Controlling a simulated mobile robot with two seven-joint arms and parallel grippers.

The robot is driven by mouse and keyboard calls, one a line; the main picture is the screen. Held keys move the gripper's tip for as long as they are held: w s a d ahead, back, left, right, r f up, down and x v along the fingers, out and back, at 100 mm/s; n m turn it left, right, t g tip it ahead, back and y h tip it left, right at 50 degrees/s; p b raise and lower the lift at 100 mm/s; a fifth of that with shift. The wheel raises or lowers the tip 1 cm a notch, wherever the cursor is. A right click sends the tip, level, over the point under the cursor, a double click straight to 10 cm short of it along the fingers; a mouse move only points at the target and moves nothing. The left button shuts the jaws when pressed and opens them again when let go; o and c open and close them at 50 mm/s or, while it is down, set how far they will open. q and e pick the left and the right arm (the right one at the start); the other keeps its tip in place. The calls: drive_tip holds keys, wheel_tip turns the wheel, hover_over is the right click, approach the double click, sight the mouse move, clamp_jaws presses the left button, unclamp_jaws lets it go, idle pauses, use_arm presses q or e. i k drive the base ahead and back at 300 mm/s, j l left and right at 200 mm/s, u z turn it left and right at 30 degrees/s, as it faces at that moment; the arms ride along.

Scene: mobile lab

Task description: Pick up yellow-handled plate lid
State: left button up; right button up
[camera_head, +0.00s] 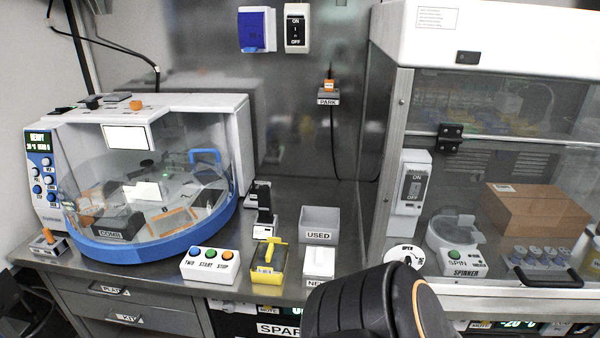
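A yellow piece with a raised yellow handle (269,262) stands near the front edge of the steel bench. It has a label on its front and a dark patch on its left side. It looks like the yellow-handled plate lid, but I cannot tell whether it lies on a plate or in a holder. Neither gripper shows. A black rounded link of my arm with an orange ring rises at the bottom, right of the yellow piece and apart from it; its fingers are out of view.
A white button box (210,264) stands left of the yellow piece, and a white container (319,262) right of it. Behind are a grey USED bin (319,225) and a black-and-white stand (264,210). A domed machine (150,245) fills the left; a glass-fronted cabinet (480,110) the right.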

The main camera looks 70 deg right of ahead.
sight(272, 255)
drive_tip(key=z, duration=2.1)
